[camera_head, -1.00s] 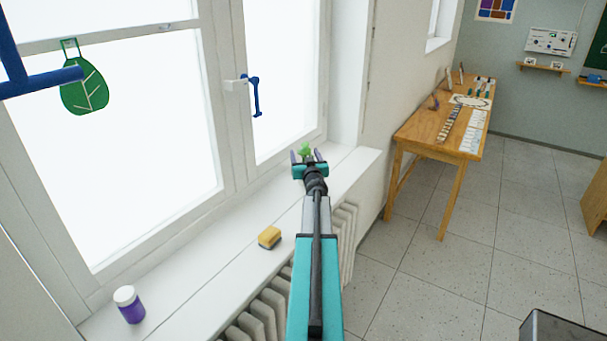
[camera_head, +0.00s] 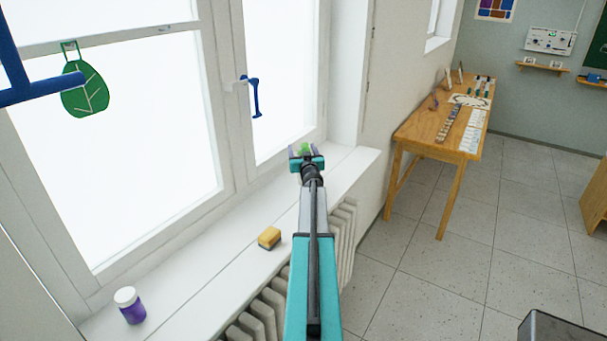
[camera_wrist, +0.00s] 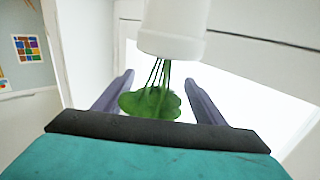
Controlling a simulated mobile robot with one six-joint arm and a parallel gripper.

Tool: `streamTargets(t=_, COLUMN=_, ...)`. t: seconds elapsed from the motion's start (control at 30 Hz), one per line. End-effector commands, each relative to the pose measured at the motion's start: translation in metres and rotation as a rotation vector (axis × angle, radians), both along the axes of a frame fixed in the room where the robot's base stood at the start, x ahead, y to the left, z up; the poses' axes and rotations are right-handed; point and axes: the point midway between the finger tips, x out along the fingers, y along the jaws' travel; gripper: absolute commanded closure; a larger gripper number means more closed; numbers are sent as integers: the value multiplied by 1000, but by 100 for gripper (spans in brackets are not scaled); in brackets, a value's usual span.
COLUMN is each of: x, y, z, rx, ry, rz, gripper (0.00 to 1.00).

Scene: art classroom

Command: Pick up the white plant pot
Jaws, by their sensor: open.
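The white plant pot (camera_wrist: 173,28) shows at the top of the wrist view, which looks inverted, with its green plant (camera_wrist: 150,104) pointing down in the picture. My gripper (camera_wrist: 160,78) is open; its two purple fingers stand on either side of the plant's stems and leaves. The pot's rim lies near the fingertips, and I see no contact. In the head view, my gripper (camera_head: 303,150) is over the far end of the windowsill. Only a bit of green leaf (camera_head: 304,147) shows between the fingers there; the pot is hidden behind my gripper.
A radiator (camera_head: 343,235) is below the sill. A wooden table (camera_head: 440,150) stands right.

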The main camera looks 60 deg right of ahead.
Motion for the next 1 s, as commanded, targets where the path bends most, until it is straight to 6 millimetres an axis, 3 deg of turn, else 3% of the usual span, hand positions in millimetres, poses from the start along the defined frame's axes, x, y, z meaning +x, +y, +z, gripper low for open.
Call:
streamTargets(t=0.5, x=0, y=1, z=0, rx=-1, ry=1, rz=1, gripper=37)
streamTargets(t=0.87, x=1, y=1, z=0, rx=0, ry=0, rz=1, gripper=98)
streamTargets(t=1.0, x=1, y=1, z=1, rx=-1, ry=-1, rz=2, gripper=100)
